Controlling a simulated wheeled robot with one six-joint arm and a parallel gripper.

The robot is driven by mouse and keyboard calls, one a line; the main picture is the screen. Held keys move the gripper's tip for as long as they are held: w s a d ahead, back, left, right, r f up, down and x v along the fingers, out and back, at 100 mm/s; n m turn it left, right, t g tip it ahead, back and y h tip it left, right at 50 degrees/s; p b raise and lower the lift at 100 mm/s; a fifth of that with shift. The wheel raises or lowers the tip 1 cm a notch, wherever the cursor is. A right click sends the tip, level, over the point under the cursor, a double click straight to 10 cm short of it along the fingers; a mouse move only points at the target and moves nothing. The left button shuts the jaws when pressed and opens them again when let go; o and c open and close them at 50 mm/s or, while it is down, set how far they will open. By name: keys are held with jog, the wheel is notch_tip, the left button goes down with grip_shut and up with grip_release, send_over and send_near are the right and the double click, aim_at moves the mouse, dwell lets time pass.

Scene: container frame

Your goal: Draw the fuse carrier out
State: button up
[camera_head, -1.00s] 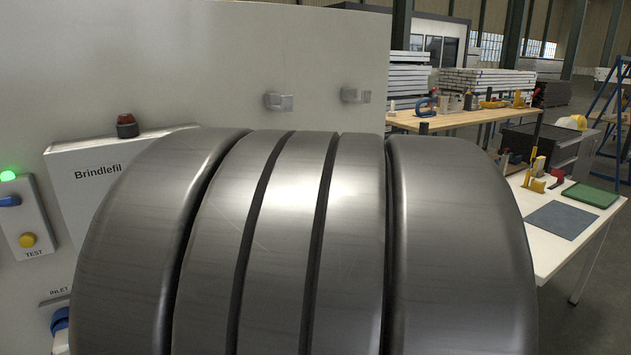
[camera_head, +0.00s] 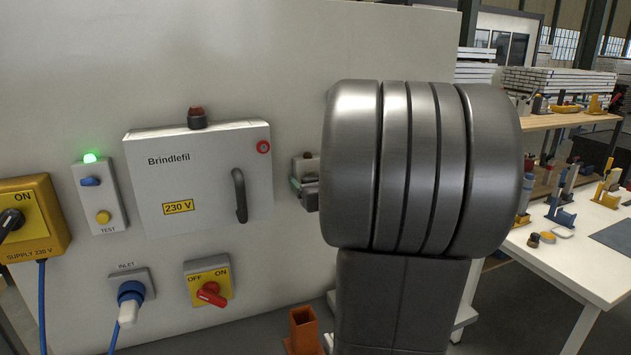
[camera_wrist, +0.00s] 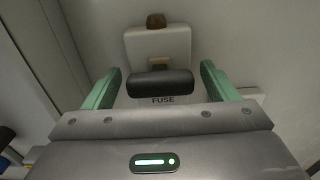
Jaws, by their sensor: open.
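The fuse carrier (camera_wrist: 160,84) shows in the wrist view as a dark rounded handle in front of a pale fuse housing (camera_wrist: 160,45), above the label FUSE. My gripper (camera_wrist: 160,70) is open, with one green finger on each side of the handle and a visible gap at both sides. The fingers reach past the handle's sides toward the panel; I cannot tell their exact depth. In the head view my arm hides most of the fuse area, and only a small grey and green part shows at its left edge.
On the panel are a Brindlefil box (camera_head: 200,180) with a dark handle, a test unit (camera_head: 98,196) with a lit green lamp, a yellow supply switch (camera_head: 30,222), an inlet plug (camera_head: 131,296) and a red rotary switch (camera_head: 209,291). A white table (camera_head: 575,255) stands at the right.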

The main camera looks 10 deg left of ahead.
jog(key=c, duration=1.4)
jog(key=shift+v, duration=1.35)
jog(key=shift+f, duration=0.1)
jog(key=o, duration=1.4)
jog(key=shift+s+d, duration=0.1)
jog(key=shift+s, duration=0.05)
jog(key=b+v, duration=0.1)
jog(key=v, duration=1.2)
jog(key=shift+s+d, duration=0.25)
jog(key=shift+s, duration=0.05)
jog(key=x, duration=1.4)
jog(key=shift+w+a+p, duration=0.15)
jog(key=shift+w+p, duration=0.05)
jog(key=shift+p, duration=0.15)
